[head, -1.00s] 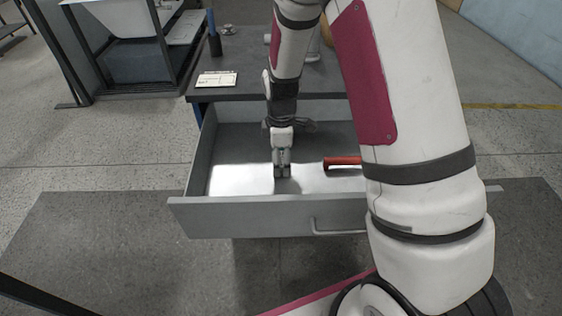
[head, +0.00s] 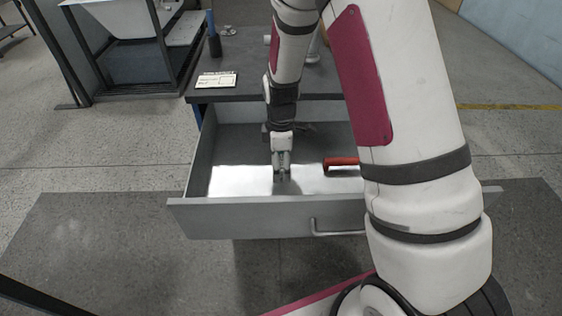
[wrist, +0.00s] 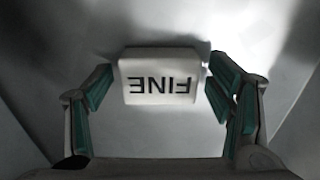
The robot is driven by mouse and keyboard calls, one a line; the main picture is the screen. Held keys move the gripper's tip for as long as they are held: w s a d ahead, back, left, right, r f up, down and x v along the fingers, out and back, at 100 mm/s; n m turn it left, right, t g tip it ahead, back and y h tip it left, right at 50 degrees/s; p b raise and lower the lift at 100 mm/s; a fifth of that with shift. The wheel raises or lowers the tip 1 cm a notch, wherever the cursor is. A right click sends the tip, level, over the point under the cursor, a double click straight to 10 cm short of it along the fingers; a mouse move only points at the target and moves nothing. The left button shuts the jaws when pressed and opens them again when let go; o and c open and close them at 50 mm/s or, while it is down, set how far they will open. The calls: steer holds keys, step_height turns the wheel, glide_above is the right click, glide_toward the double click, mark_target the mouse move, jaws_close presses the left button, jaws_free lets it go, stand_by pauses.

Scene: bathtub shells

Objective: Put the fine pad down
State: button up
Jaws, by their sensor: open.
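The fine pad (wrist: 160,68) is a small pale block with the word FINE on it, upside down in the wrist view. It lies in the open grey drawer (head: 250,214), on the drawer floor as far as I can tell. My gripper (wrist: 160,85) is open, with its green-padded fingers on both sides of the pad. A gap shows at the left finger; the right finger is very close to the pad. In the head view my gripper (head: 281,178) points down into the drawer and hides the pad.
A red-handled object (head: 341,162) lies in the drawer to the right of my gripper, partly hidden by my arm. The drawer's front wall and handle (head: 338,226) stand nearest me.

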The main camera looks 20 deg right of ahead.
steer(key=shift+f, duration=0.2)
step_height(320, 180, up, 14)
steer(key=p, duration=0.2)
steer(key=s+r+m, duration=0.6)
steer(key=s+r, duration=0.7)
steer(key=s+r+m+t, duration=0.1)
steer(key=s+r+m, duration=0.2)
steer(key=s+m, duration=0.5)
steer(key=s, duration=1.1)
steer(key=shift+s+r+t, duration=0.2)
steer(key=shift+t, duration=0.1)
step_height(320, 180, up, 14)
steer(key=t+p, duration=0.2)
steer(key=p, duration=1)
steer(key=shift+d+t+p, duration=0.15)
steer(key=shift+t+p, duration=0.15)
steer(key=shift+p, duration=0.1)
